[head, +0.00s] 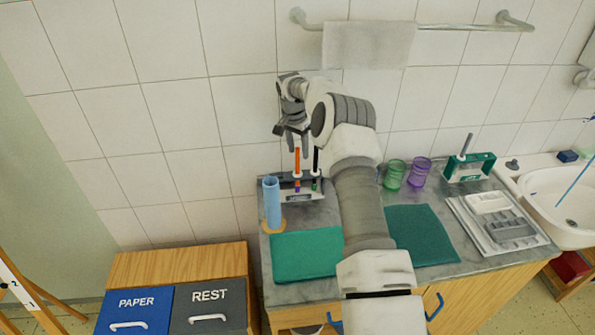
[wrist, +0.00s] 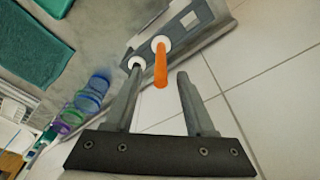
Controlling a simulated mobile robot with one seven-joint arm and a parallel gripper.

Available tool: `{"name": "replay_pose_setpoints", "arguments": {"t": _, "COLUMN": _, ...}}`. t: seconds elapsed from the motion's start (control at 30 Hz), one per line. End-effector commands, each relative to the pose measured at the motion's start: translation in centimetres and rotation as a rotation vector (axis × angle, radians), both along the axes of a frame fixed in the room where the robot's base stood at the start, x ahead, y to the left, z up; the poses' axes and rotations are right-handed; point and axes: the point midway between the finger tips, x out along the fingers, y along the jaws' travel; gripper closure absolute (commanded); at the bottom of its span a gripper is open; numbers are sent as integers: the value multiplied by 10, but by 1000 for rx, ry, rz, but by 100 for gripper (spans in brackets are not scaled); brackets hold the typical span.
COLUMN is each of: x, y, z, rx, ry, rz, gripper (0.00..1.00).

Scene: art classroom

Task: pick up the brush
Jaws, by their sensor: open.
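An orange-handled brush (head: 297,160) stands upright in a grey and white holder (head: 305,195) on the counter by the wall. A dark-handled one (head: 316,160) stands in the same holder, just to its right. My gripper (head: 291,132) is above the orange handle, pointing down. In the wrist view, my gripper (wrist: 158,82) is open, and the orange handle (wrist: 161,68) shows between its fingers, seen end-on. The left finger lies close to or over the dark handle; I cannot tell if they touch.
A blue cylinder (head: 271,203) stands left of the holder. Green mats (head: 303,256), green and purple cups (head: 394,174), a second holder (head: 470,168) with a grey handle, a tray (head: 490,235) and a sink (head: 560,195) lie rightward. The tiled wall (head: 235,120) is close behind.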

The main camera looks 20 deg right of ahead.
Motion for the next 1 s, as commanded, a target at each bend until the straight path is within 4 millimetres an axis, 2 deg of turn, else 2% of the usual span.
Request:
{"name": "replay_pose_setpoints", "arguments": {"t": 0.33, "x": 0, "y": -1, "z": -44, "rx": 0, "ry": 2, "rz": -1, "gripper": 45}}
{"name": "replay_pose_setpoints", "arguments": {"t": 0.67, "x": 1, "y": -1, "z": -51, "rx": 0, "ry": 0, "rz": 0, "gripper": 45}}
{"name": "replay_pose_setpoints", "arguments": {"t": 0.9, "x": 1, "y": -1, "z": -51, "rx": 0, "ry": 0, "rz": 0, "gripper": 87}}
{"name": "replay_pose_setpoints", "arguments": {"t": 1.0, "x": 1, "y": -1, "z": -51, "rx": 0, "ry": 0, "rz": 0, "gripper": 100}}
